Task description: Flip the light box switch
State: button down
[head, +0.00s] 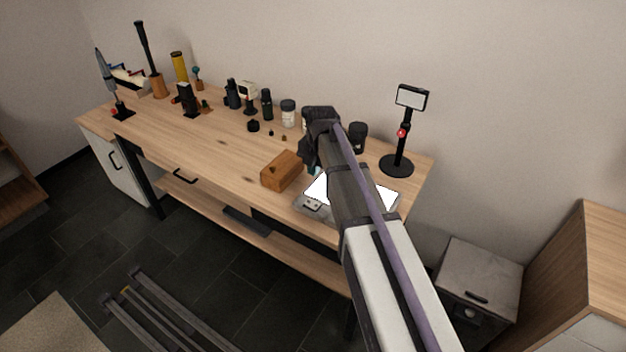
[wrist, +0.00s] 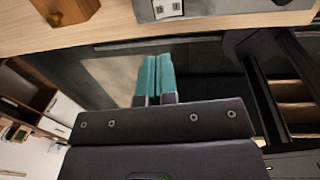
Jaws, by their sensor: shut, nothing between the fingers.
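The light box (head: 389,205) lies flat near the table's front right edge, with a bright white top panel. My arm crosses over it and hides its middle. A small switch plate (head: 312,205) shows on its front left corner; it also shows in the wrist view (wrist: 168,8) at the top edge, where the light box (wrist: 215,7) is cut off. My gripper (wrist: 156,62) has teal fingers that are together and empty. In the wrist view they show below the table edge in the picture, apart from the switch. In the head view the gripper is mostly hidden by my arm.
A wooden block (head: 282,170) sits just left of the light box. A black stand with a small screen (head: 397,165) is at the back right. Jars (head: 288,113) and several small dark items line the back. The table's (head: 225,150) front middle is clear.

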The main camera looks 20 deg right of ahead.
aim_at(313, 204)
jog(key=f+b, duration=0.8)
jog(key=w+a+f+b, duration=0.1)
jog(key=f+b, duration=0.3)
jog(key=f, duration=0.1)
jog(key=shift+w, duration=0.1)
jog(key=shift+f+b, duration=0.3)
jog(key=shift+b, duration=0.05)
jog(key=shift+r, duration=0.2)
jog(key=shift+s+d+r+p, duration=0.15)
jog(key=shift+s+d+p, duration=0.2)
jog(key=shift+s+d, duration=0.2)
jog(key=shift+a, duration=0.1)
